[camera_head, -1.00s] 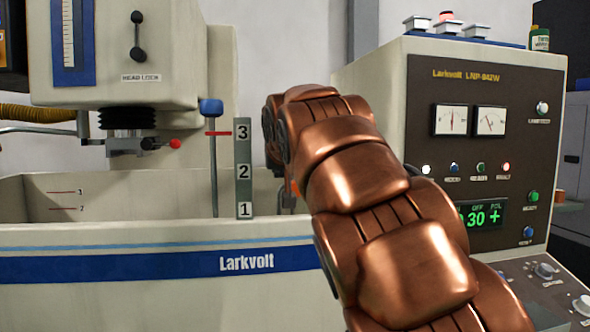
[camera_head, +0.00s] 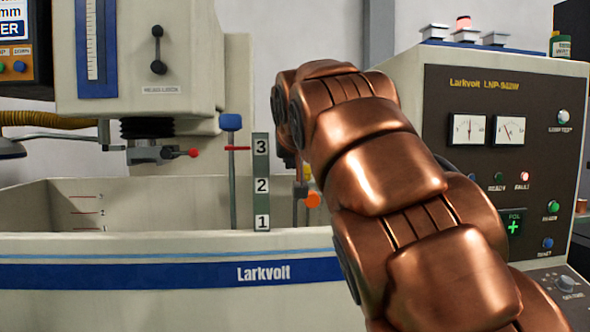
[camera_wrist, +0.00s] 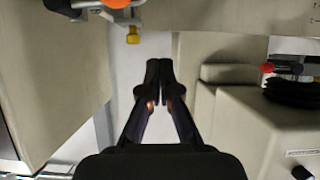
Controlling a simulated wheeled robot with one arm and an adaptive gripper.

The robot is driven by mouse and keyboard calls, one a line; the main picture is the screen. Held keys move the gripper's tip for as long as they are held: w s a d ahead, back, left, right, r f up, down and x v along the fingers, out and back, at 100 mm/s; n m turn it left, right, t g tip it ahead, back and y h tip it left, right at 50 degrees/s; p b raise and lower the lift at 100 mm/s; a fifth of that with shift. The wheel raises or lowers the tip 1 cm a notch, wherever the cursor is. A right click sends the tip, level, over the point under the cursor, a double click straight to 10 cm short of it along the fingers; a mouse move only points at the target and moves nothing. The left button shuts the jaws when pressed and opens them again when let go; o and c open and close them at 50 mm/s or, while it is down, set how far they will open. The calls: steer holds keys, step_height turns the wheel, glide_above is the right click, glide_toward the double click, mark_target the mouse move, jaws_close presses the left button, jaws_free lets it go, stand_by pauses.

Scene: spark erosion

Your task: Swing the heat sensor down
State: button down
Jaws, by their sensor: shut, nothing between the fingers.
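What looks like the heat sensor is a grey metal arm with an orange knob (camera_head: 313,199) and a yellow tip, at the tank's back rim just left of my arm in the head view. My arm hides part of it. In the wrist view its orange knob (camera_wrist: 116,3) is cut by the top edge, and its yellow tip (camera_wrist: 133,36) points toward my gripper. My gripper (camera_wrist: 160,65) is shut and empty, a little below and right of the yellow tip in that picture, apart from it. In the head view my arm mostly hides the gripper.
The tank (camera_head: 130,245) has a blue-capped rod (camera_head: 231,122) and a numbered level scale (camera_head: 261,185) left of the sensor. The machine head (camera_head: 150,60) hangs at the left with a red-tipped lever (camera_head: 193,153). The control cabinet (camera_head: 410,80) stands at the right.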

steer(key=b+v, duration=0.1)
steer(key=v, duration=0.6)
steer(key=shift+s+a, duration=0.25)
steer(key=shift+s, duration=0.15)
steer(key=shift+d, duration=0.1)
